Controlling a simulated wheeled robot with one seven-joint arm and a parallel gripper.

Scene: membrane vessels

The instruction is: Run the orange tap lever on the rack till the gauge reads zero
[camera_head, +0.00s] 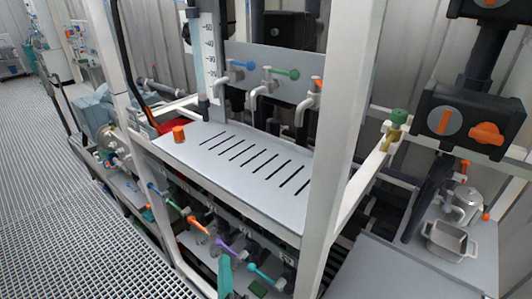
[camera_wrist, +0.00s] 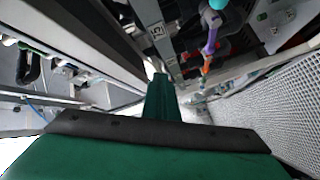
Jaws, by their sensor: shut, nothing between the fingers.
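Several small valve levers sit in a low row under the rack's shelf. An orange lever (camera_head: 197,224) is there with a purple lever (camera_head: 222,245) and a teal lever (camera_head: 262,272) to its right. The wrist view shows the orange one (camera_wrist: 206,68) beyond the purple one (camera_wrist: 210,45). Another orange lever (camera_head: 318,82) is on an upper tap, partly hidden by a white post. A numbered vertical scale (camera_head: 208,50) stands at the back; its reading cannot be made out. My green gripper (camera_head: 225,277), also in the wrist view (camera_wrist: 160,80), is shut and empty just below the purple lever, apart from the orange levers.
Upper taps with blue (camera_head: 242,64) and green (camera_head: 281,73) levers stand behind the slotted shelf (camera_head: 215,160). White posts (camera_head: 343,110) frame the rack. The grated floor (camera_head: 60,220) at left is open.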

